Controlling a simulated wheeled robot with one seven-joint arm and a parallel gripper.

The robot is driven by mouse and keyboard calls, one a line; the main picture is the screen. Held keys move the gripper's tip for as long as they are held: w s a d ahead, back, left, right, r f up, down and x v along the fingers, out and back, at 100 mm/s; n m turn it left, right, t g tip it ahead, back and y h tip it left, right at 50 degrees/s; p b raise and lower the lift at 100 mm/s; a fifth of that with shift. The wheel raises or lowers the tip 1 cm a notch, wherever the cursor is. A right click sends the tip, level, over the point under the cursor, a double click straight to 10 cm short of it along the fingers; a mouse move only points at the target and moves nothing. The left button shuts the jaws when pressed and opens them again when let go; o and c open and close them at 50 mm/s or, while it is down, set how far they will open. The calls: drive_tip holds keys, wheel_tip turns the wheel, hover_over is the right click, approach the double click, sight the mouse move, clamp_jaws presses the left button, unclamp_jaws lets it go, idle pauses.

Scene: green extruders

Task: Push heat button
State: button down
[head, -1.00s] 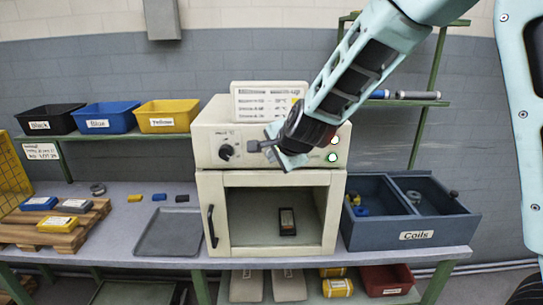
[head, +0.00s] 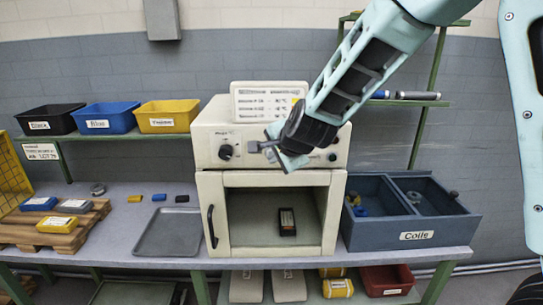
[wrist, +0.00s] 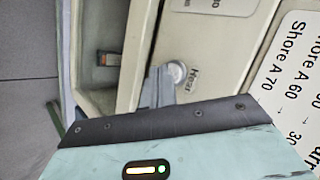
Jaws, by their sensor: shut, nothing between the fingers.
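The cream oven (head: 207,140) stands on the bench with its chamber open to view. In the wrist view the round grey heat button (wrist: 176,72) sits on the panel beside the label "Heat". My gripper (head: 256,147) is in front of the control panel, shut and empty. In the wrist view its fingertips (wrist: 160,85) overlap the edge of the button; I cannot tell whether they press it. In the head view I cannot make out the button near my gripper. Round indicators (head: 333,157) at the panel's right are dark.
A dark knob (head: 226,151) is left of my gripper, and a sign (head: 270,103) stands on the oven. A small dark block (head: 287,222) lies in the chamber. A blue-grey coils bin (head: 375,235) is right, a grey tray (head: 169,232) left.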

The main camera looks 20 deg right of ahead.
drive_tip(key=shift+s+a, duration=0.3)
drive_tip(key=shift+s, duration=0.65)
drive_tip(key=shift+s+a, duration=0.3)
drive_tip(key=shift+s, duration=0.65)
drive_tip(key=shift+s+a, duration=0.3)
drive_tip(key=shift+s, duration=0.65)
drive_tip(key=s+a+f+n+g+y, duration=0.1)
drive_tip(key=s+a+n+g, duration=0.2)
drive_tip(key=s+n, duration=0.4)
drive_tip(key=s+a+f+n+g+b, duration=0.1)
drive_tip(key=s+a+f+n+g, duration=0.2)
drive_tip(key=s, duration=0.5)
drive_tip(key=s+a+n+g+y, duration=0.1)
drive_tip(key=s+a+n+g, duration=0.15)
drive_tip(key=s+n, duration=0.5)
drive_tip(key=s+d+f+n+g+h, duration=0.1)
drive_tip(key=s+d+n+h, duration=0.1)
drive_tip(key=s+n, duration=0.3)
drive_tip(key=s, duration=0.3)
drive_tip(key=shift+d, duration=0.25)
